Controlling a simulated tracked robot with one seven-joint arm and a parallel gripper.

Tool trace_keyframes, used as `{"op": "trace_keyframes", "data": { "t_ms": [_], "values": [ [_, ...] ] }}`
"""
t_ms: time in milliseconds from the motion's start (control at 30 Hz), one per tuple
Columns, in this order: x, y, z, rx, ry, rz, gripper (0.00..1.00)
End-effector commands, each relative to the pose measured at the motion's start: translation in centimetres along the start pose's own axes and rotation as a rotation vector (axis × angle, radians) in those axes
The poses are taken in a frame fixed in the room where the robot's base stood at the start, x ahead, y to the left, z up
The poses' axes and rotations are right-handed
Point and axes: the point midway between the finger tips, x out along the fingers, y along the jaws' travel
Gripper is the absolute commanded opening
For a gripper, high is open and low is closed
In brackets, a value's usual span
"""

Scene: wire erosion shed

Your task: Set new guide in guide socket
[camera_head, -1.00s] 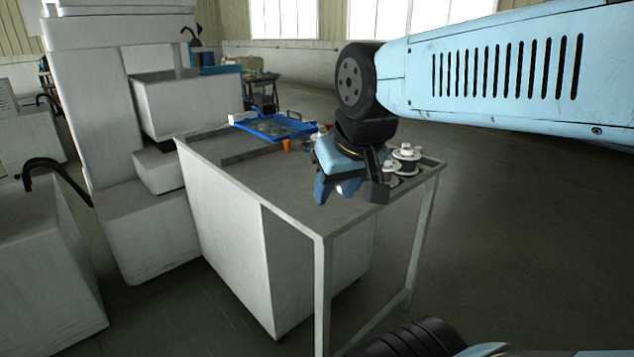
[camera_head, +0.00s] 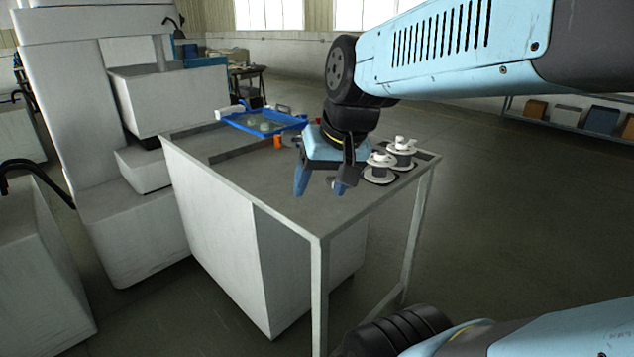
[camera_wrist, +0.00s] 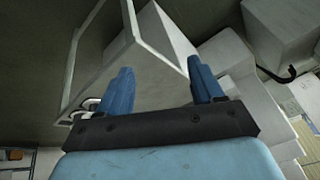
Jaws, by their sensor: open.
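My gripper (camera_head: 320,186) is open with nothing between its blue fingers. In the head view it hangs over the grey worktable (camera_head: 262,182), left of two white-flanged spools; its height above the top is hard to judge. It also shows in the wrist view (camera_wrist: 160,78), with the table's corner and white side beyond the fingers. A blue tray (camera_head: 266,131) at the table's back holds small pale pieces. A small orange item (camera_head: 278,141) stands near the tray's front edge. I cannot tell which piece is the new guide, and I cannot make out the guide socket.
The front spool (camera_head: 380,168) and rear spool (camera_head: 402,153) stand at the table's right end, close to my gripper. A large white machine (camera_head: 75,130) stands left of the table. The table's front half is bare. The floor to the right is open before a shelf of boxes (camera_head: 567,114).

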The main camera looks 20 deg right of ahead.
Motion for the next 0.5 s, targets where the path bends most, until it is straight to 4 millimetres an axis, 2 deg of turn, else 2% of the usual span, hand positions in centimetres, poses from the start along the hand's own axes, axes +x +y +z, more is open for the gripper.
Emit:
{"op": "trace_keyframes", "data": {
  "t_ms": [267,500],
  "values": [
    [5.2,0.1,-3.3,0.538,-0.185,-0.171,0.66],
    [9.2,2.1,-7.6,1.035,-0.294,-0.337,0.66]
  ]
}}
